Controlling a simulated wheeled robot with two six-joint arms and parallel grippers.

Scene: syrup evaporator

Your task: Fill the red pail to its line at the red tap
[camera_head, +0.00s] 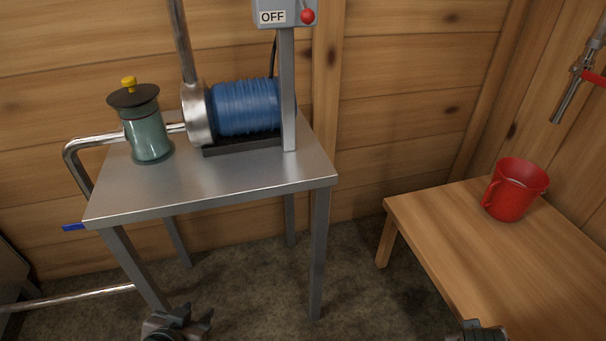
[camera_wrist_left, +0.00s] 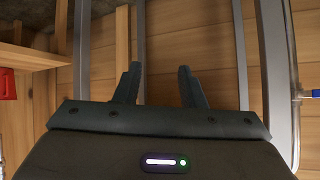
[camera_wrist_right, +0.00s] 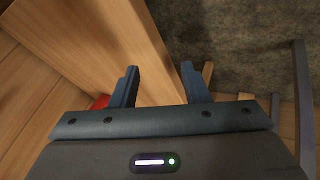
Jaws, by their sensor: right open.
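The red pail (camera_head: 513,192) stands upright on the wooden bench at the right, its handle towards the left. A faint pale mark shows inside it; I cannot tell its level. The tap with a red handle (camera_head: 591,77) and metal spout (camera_head: 567,98) is on the right wall, above and right of the pail. My left gripper (camera_head: 194,316) is open and empty, low in front of the steel table; its fingers also show in the left wrist view (camera_wrist_left: 158,72). My right gripper (camera_wrist_right: 159,70) is open and empty near the bench's front edge; only its top shows in the head view.
The wooden bench (camera_head: 455,230) has free room around the pail. The steel table (camera_head: 235,178) holds a blue ribbed pump (camera_head: 244,107) and a green canister (camera_head: 149,136) with a yellow knob. An OFF switch box (camera_head: 285,13) stands above. Dark floor lies between table and bench.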

